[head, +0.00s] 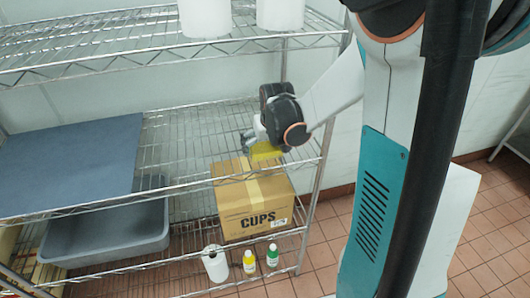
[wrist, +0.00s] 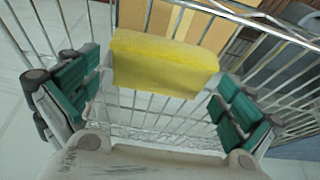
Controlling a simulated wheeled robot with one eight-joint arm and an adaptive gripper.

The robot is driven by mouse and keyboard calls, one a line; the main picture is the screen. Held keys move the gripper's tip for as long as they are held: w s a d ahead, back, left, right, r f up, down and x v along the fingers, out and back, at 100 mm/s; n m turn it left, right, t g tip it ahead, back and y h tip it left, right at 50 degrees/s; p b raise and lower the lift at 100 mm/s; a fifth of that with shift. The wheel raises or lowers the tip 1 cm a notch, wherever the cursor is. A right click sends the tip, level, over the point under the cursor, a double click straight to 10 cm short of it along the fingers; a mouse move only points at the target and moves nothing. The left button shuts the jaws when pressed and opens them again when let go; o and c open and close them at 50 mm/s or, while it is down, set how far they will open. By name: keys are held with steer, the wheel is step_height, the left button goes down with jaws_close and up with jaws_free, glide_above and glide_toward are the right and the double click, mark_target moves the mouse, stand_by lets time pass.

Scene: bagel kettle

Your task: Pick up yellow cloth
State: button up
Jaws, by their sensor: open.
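The yellow cloth (wrist: 165,65) lies on the wire shelf in the wrist view, a folded block with a slightly rough surface. In the head view only part of the cloth (head: 264,150) shows, just below my gripper. My gripper (wrist: 158,98) is open, with one green-padded finger on each side and the cloth ahead, between their lines. In the head view my gripper (head: 252,138) is over the right part of the middle shelf, partly hidden by my wrist. I cannot tell whether a finger touches the cloth.
The wire shelf (head: 185,140) holds a blue-grey board (head: 70,160) at left. Below stand a cardboard CUPS box (head: 252,205), a grey bin (head: 105,240) and small bottles (head: 249,262). White containers (head: 205,15) stand on the upper shelf (head: 110,55). The shelf's middle is clear.

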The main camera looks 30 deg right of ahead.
steer(key=c, duration=0.9)
steer(key=shift+c, duration=0.2)
steer(key=shift+r, duration=0.15)
